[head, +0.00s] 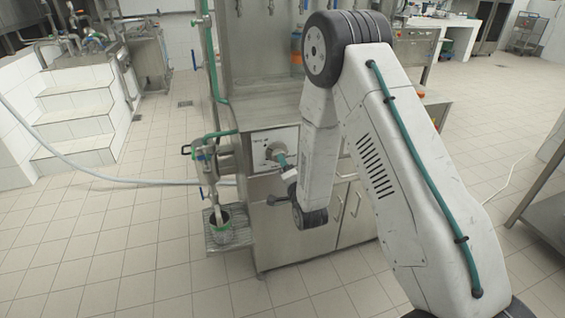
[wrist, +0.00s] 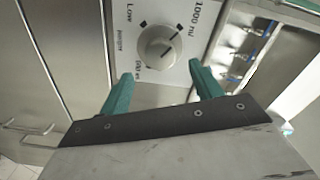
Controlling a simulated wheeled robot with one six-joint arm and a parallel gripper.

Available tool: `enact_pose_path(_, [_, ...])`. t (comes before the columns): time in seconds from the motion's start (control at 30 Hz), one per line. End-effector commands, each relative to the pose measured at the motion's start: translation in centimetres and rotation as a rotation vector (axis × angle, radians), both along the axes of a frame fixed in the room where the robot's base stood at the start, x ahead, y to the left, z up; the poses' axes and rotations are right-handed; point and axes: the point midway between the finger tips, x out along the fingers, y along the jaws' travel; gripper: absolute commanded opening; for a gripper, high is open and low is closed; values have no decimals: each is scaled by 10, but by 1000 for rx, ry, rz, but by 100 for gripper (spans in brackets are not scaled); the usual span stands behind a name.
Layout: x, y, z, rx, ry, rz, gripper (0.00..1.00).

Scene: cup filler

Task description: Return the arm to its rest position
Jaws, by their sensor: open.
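My gripper (wrist: 163,92) is open in the wrist view, with its two green fingers apart. A round dial knob (wrist: 160,47) on a white panel sits just beyond the fingertips, and I see no contact with it. The panel carries the marks "Low" and "1000 ml". In the head view my gripper (head: 284,166) is in front of the machine's dial panel (head: 262,147), and the knob is mostly hidden there. My arm reaches up from the lower right and bends down towards the panel.
A cup (head: 222,230) stands on a wire shelf (head: 232,240) under the spout, left of the steel cabinet (head: 300,238). A steel table (head: 545,205) is at the right edge. White steps (head: 75,120) are at the left. Tiled floor is open in front.

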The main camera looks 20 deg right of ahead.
Motion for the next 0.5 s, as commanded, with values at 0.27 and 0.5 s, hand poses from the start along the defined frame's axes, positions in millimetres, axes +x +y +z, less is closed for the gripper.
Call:
enact_pose_path(0.27, [-11,0,0,0,-1,0,64])
enact_pose_path(0.5, [-11,0,0,0,-1,0,64])
